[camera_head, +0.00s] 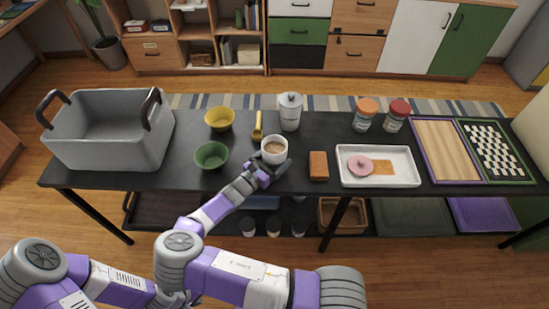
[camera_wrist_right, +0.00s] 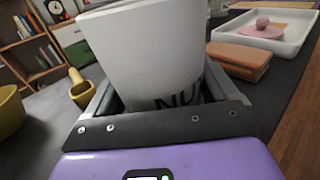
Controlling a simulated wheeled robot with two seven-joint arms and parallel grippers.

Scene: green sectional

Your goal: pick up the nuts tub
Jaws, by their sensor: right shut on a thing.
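The nuts tub (camera_head: 274,144) is a white cup-like tub with brownish contents at its open top, near the front middle of the black table. In the right wrist view the white tub (camera_wrist_right: 150,50) fills the space between my fingers, with dark letters "NU" partly showing low on its side. My right gripper (camera_head: 270,168) is shut on the tub from the front; its fingers also flank the tub in the wrist view (camera_wrist_right: 163,95). The tub's base is hidden, so I cannot tell whether it touches the table. My left gripper is out of view.
Close by are a green bowl (camera_head: 211,156), a yellow bowl (camera_head: 219,119), a yellow-handled item (camera_head: 258,128), a moka pot (camera_head: 290,111) and a brown block (camera_head: 318,166). A grey crate (camera_head: 110,150) stands left; a white tray (camera_head: 405,179), two jars and boards lie right.

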